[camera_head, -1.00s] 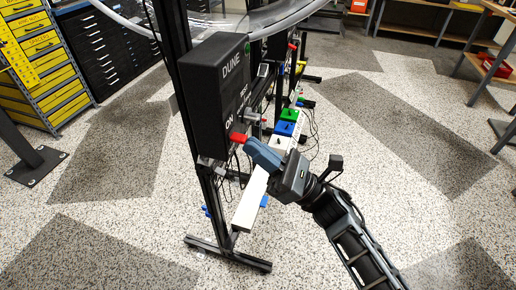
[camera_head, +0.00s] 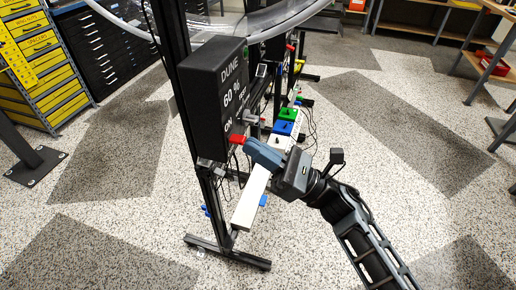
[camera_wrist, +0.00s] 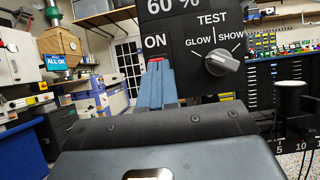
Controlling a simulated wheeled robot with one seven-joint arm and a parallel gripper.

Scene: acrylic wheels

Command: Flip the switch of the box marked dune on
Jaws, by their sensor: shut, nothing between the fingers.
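The black box marked DUNE (camera_head: 210,110) is mounted on a black upright frame. Its face reads 60 % and ON. A red switch (camera_head: 237,139) sticks out low on its face; only a bit of red shows above my fingertips in the wrist view (camera_wrist: 156,60), just below ON. My gripper (camera_head: 252,147) is shut and empty, its blue fingertips at the red switch, touching it or very close. The fingers (camera_wrist: 157,84) hide most of the switch. A grey knob (camera_wrist: 222,62) sits right of it, under TEST, GLOW and SHOW.
A white strip (camera_head: 250,200) runs below the box, with blue (camera_head: 284,127) and green (camera_head: 289,114) blocks farther back. The black frame's foot (camera_head: 228,253) stands on the speckled floor. Clear floor lies to the right. Yellow drawers (camera_head: 30,70) are at the left.

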